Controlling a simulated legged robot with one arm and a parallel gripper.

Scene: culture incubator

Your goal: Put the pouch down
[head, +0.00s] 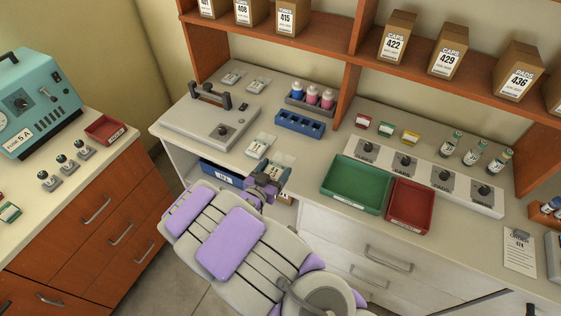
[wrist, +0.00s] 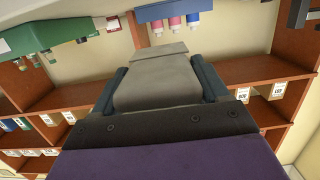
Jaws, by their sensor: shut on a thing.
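My gripper (head: 266,184) is over the front edge of the counter, left of the green tray. In the wrist view my gripper (wrist: 160,85) has its two dark fingers on either side of a flat grey-beige pouch (wrist: 158,82). In the head view a pale pouch with a label (head: 281,165) shows just beyond the gripper, partly covered by it. I cannot tell whether its underside touches the counter. Another similar pouch (head: 260,146) lies flat on the counter just behind it.
Two more pouches (head: 232,77) lie at the back left. A lidded grey unit (head: 207,125) stands left, a blue rack (head: 300,124) behind. The green tray (head: 355,185) and red tray (head: 410,205) are to the right. Little bare counter shows between gripper and green tray.

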